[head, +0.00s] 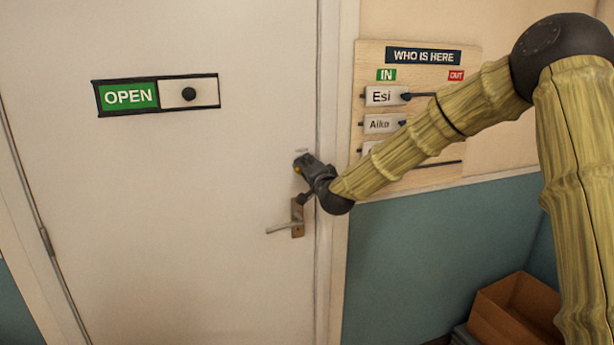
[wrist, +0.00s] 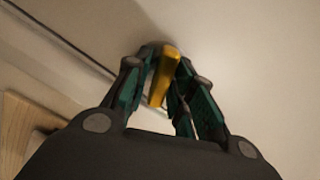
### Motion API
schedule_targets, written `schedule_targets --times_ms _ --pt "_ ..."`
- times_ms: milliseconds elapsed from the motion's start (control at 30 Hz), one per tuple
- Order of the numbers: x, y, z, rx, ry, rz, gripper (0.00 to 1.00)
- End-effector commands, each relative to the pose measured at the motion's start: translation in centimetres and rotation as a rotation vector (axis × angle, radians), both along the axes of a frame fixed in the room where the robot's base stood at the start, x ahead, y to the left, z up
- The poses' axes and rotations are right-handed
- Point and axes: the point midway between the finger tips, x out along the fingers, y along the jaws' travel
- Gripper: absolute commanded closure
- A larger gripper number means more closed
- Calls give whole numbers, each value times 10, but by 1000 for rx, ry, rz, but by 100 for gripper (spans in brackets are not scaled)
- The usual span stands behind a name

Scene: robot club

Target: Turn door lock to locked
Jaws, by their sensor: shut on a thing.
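The white door (head: 190,220) fills the left of the head view and looks closed. The door lock has a yellow thumb-turn, seen in the wrist view (wrist: 164,76) between my fingers. My gripper (head: 303,168) is at the lock, above the door handle, and is shut on the thumb-turn. It also shows in the wrist view (wrist: 160,85), with a finger on each side of the yellow piece. The thumb-turn looks slightly tilted in the wrist view. In the head view my gripper hides most of the lock, and any lock marking is too small to read.
The door handle (head: 285,228) sticks out just below my gripper. An OPEN sign slider (head: 157,95) is on the door. A WHO IS HERE board (head: 370,60) hangs on the wall behind my arm. A cardboard box (head: 515,310) stands at the lower right.

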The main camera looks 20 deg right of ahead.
Motion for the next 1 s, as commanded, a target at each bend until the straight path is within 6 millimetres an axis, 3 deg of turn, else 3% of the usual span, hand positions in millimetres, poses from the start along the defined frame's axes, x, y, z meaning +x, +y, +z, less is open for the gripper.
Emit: schedule_targets --times_ms 500,1000 --pt "0 -2 -6 366 12 -2 99" --pt "0 -2 -4 449 16 -2 99"
